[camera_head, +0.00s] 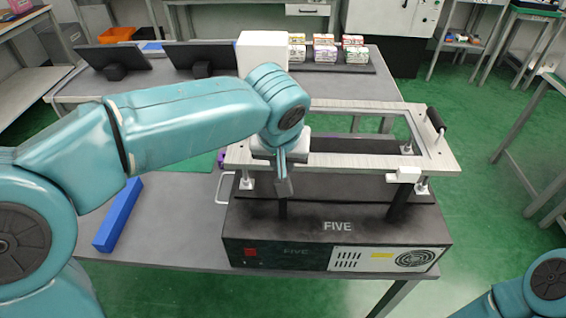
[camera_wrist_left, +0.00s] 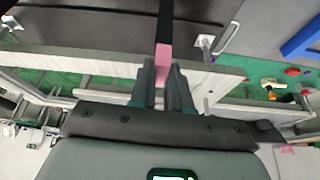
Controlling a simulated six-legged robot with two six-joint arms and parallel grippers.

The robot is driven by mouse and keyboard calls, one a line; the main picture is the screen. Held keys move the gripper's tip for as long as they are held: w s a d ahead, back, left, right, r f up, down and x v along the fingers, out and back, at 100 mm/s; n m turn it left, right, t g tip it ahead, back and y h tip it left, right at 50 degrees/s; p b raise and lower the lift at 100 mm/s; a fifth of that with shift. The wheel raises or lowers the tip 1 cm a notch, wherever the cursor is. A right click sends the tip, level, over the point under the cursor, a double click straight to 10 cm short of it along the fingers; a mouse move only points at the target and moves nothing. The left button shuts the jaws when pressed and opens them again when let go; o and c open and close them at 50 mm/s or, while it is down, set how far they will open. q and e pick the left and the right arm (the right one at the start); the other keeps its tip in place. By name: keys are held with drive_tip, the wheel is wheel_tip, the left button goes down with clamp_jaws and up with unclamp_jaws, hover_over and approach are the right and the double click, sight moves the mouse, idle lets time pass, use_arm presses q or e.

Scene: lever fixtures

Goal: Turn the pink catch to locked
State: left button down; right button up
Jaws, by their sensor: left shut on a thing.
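The pink catch (camera_wrist_left: 163,52) shows in the left wrist view, between the fingertips of my left gripper (camera_wrist_left: 164,72). The gripper is shut on it. A dark bar runs upward from the pink part in that view. In the head view my left gripper (camera_head: 283,178) points down at the front edge of the pale frame (camera_head: 350,161) on the black FIVE machine (camera_head: 300,225). The pink catch is hidden there by my gripper and wrist. My right gripper is out of view; only part of that arm shows at the lower right.
A blue bar (camera_head: 118,214) lies on the table left of the machine. A black handle (camera_head: 435,118) stands on the frame's right side, and a white clamp piece (camera_head: 404,175) sits at its front right. Behind are a white box (camera_head: 262,50) and two dark tablets.

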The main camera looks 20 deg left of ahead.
use_arm(q)
drive_tip(key=shift+n+y, duration=0.3)
drive_tip(key=shift+n, duration=0.2)
drive_tip(key=c, duration=1.1)
unclamp_jaws()
drive_tip(key=shift+r, duration=0.1)
drive_tip(key=p+v, duration=0.2)
drive_tip(key=v, duration=1.4)
drive_tip(key=shift+r, duration=0.15)
drive_tip(key=shift+s, duration=0.1)
